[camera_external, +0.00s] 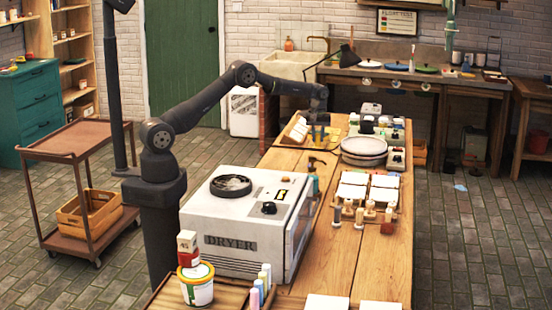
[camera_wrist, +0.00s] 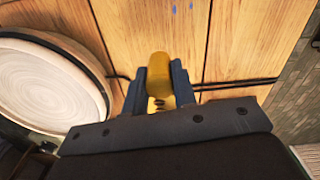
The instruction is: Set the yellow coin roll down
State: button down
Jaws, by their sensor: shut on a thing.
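The yellow coin roll (camera_wrist: 158,68) sits between the two blue fingers of my gripper (camera_wrist: 160,86) in the wrist view. The fingers press on it from both sides, and its rounded far end sticks out past their tips. Its lower part is partly hidden between the fingers. Bare wooden table (camera_wrist: 235,40) lies beyond it; I cannot tell whether the roll touches the wood. In the external view my gripper (camera_external: 318,128) points down over the far left part of the table, and the roll is too small there to make out clearly.
A round pale turntable (camera_wrist: 45,85) stands left of my gripper in the wrist view; it also shows in the external view (camera_external: 365,150). A dark cable (camera_wrist: 235,84) crosses the wood. A tilted wooden tray (camera_external: 296,130) is beside my gripper. The white dryer (camera_external: 235,243) stands nearer the camera.

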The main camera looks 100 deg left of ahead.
jog(key=a+f, duration=0.1)
jog(key=s+a+f, duration=0.1)
jog(key=a, duration=0.1)
jog(key=shift+a+f, duration=0.15)
jog(key=shift+a, duration=0.15)
jog(key=shift+f, duration=1.95)
jog(key=shift+f, duration=0.15)
jog(key=c, duration=1.2)
grip_release()
jog(key=shift+o, duration=0.2)
notch_tip(320, 180, up, 12)
